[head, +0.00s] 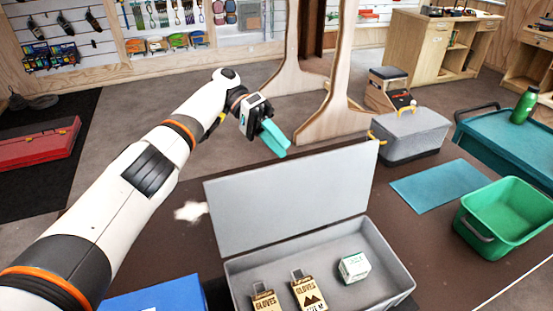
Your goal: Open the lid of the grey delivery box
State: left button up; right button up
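The grey delivery box (384,281) stands open at the front of the brown table. Its flat grey lid (290,200) is raised, tilted up along the back side of the box. Inside lie two brown packs marked GLOVES (309,290) and a small white and green carton (354,268). My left gripper (275,140), with teal fingers, is above and behind the lid's top edge, seemingly apart from it. The fingers overlap from this angle, so their opening cannot be made out. My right gripper is not in view.
Behind on the right stands a closed grey case (410,134) with yellow handles. A teal mat (438,186), a green bin (508,215) and a teal container (515,140) with a green bottle (524,105) are at right. A blue object (160,297) is front left.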

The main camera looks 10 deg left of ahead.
pick_arm(q)
jog(key=shift+r, duration=1.3)
jog(key=shift+r, duration=0.1)
